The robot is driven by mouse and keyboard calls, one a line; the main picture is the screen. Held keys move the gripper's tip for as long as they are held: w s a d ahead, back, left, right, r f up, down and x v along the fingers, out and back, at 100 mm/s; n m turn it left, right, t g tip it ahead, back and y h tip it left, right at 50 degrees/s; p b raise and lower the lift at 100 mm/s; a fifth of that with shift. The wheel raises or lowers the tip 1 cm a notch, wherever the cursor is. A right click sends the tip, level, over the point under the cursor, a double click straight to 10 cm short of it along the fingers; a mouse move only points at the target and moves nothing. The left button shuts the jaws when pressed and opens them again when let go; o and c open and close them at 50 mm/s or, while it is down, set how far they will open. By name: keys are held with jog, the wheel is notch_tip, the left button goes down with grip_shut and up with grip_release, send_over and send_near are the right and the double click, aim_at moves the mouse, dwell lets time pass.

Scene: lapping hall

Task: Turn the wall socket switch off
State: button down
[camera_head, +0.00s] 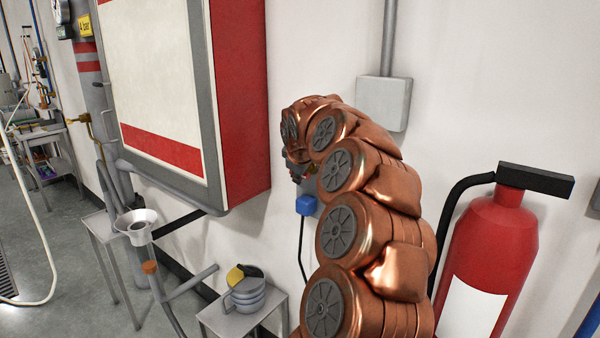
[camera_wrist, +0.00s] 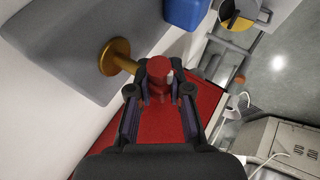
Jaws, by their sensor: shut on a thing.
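In the wrist view, the wall socket's grey plate (camera_wrist: 60,45) is on the white wall. A brass disc (camera_wrist: 113,57) is mounted on the plate, and a short brass stem runs from it to a red knob (camera_wrist: 159,68). My gripper (camera_wrist: 160,90) is shut on the red knob, with a finger on either side of it. A blue plug (camera_wrist: 187,10) is at the plate's edge. In the head view, the blue plug (camera_head: 306,205) shows with a black cord hanging below it. My copper-coloured arm hides most of the socket there.
A red-sided cabinet (camera_head: 238,95) juts from the wall left of my arm. A fire extinguisher (camera_head: 490,240) is close on the right. A grey box (camera_head: 384,102) with a conduit is above. A small table (camera_head: 215,318) with a grey pot (camera_head: 246,294) stands below.

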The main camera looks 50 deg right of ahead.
dwell(0.3)
jog(key=c, duration=1.1)
grip_release()
jog(key=shift+r, duration=0.1)
jog(key=v, duration=1.1)
jog(key=shift+s+a+r, duration=0.2)
jog(key=shift+r, duration=0.05)
